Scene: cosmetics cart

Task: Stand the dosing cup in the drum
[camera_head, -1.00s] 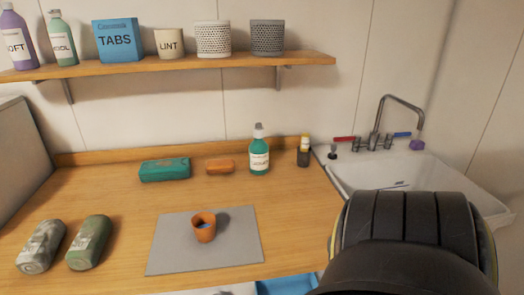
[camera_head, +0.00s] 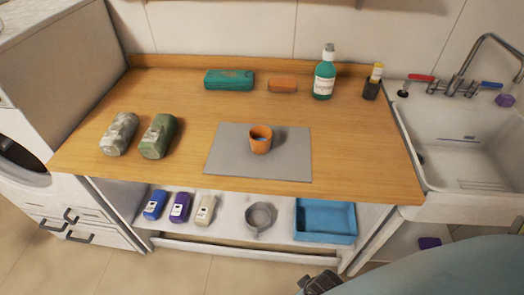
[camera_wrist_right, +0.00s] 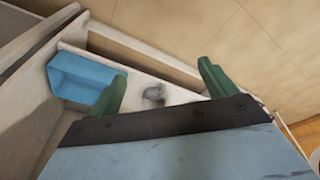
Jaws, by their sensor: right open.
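A grey cup with a handle (camera_head: 259,218) stands on the lower shelf below the counter. It also shows small in the right wrist view (camera_wrist_right: 153,94). An orange cup (camera_head: 260,140) with something blue inside stands on the grey mat. I cannot tell from looks alone which is the dosing cup. A dark round opening (camera_head: 20,160) of a white appliance, probably the drum, shows partly at the left edge. My right gripper (camera_wrist_right: 161,85) is open and empty; the grey cup appears between its green fingers but farther away. My left gripper is not in view.
A blue tray (camera_head: 325,240) is right of the grey cup on the shelf (camera_head: 230,235). A sink (camera_head: 455,150) is at right.

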